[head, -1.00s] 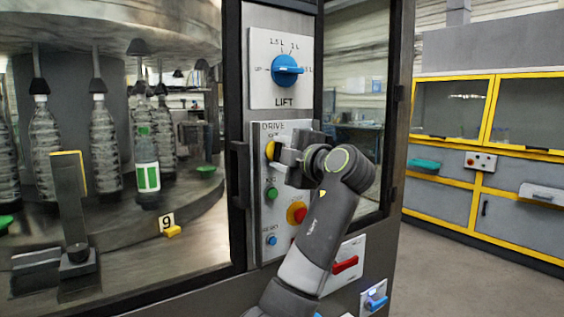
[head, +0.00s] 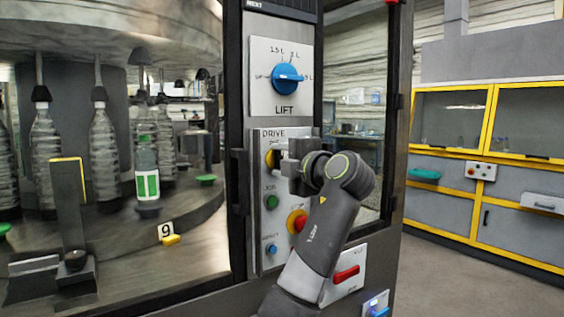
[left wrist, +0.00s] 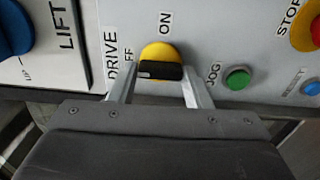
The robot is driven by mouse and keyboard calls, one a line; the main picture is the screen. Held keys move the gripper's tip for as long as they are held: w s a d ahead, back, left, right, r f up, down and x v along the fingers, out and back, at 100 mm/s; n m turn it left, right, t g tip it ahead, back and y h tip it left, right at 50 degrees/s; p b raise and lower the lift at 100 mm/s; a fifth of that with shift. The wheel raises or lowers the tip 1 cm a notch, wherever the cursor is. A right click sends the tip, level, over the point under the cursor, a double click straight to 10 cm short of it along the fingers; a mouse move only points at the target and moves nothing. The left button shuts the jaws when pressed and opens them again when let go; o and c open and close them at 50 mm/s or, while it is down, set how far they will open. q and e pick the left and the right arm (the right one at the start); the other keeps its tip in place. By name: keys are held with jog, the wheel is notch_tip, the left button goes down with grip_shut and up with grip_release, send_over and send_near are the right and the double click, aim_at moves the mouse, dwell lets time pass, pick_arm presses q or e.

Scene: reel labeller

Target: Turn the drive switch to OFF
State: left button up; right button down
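The drive switch (head: 271,158) is a yellow round knob on the white drive panel, below the LIFT dial. In the left wrist view it shows as a yellow disc (left wrist: 161,50) with a black handle bar (left wrist: 160,70). A pale mark shows at the bar's left end, on the side of the partly hidden OFF label (left wrist: 129,57); the ON label (left wrist: 166,23) is above the knob. My left gripper (head: 284,157) is at the switch. Its fingers (left wrist: 160,76) flank the bar's two ends and appear to touch them. My right gripper is not in view.
The blue LIFT dial (head: 287,77) is above. The green JOG button (head: 271,202), red STOP button (head: 297,221) and blue button (head: 271,250) are below. A dark door handle (head: 239,178) is left of the panel. Bottles stand behind the glass.

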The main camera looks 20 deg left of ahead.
pick_arm(q)
jog(key=o, duration=0.3)
jog(key=shift+o, duration=0.2)
jog(key=b+v, duration=0.3)
jog(key=v, duration=1.4)
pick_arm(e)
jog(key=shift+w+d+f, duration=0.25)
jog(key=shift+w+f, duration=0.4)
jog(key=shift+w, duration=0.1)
pick_arm(q)
jog(key=shift+s+d+f, duration=0.1)
jog(key=shift+s+d, duration=0.05)
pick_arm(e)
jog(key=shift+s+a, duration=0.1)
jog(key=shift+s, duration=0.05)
